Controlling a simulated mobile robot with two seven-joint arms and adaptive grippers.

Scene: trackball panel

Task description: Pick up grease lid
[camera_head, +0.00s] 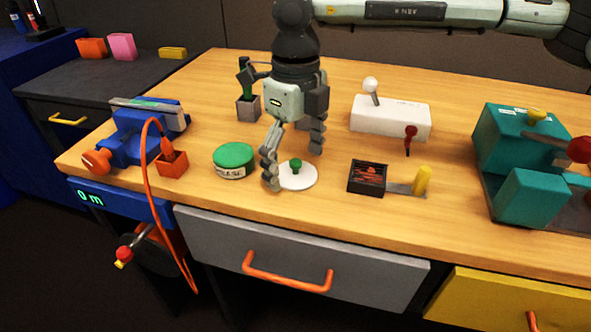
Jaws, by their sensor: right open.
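The grease lid, a flat white disc with a green knob (296,176), lies on the wooden tabletop near its front edge. A round grease tin (235,162) with a green top and a white label stands just left of it. My right gripper (293,168) comes down from above with its fingers apart and empty. One finger is in front of the lid's left edge and hides part of it; the other is behind the lid on the right. I cannot tell whether a finger touches the lid. My left gripper is not in view.
A black tray (368,178) and a yellow-handled scraper (421,182) lie right of the lid. A white joystick box (391,120) stands behind them, a teal machine (524,165) at far right. A blue vise (146,134) and an orange holder (172,165) stand left.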

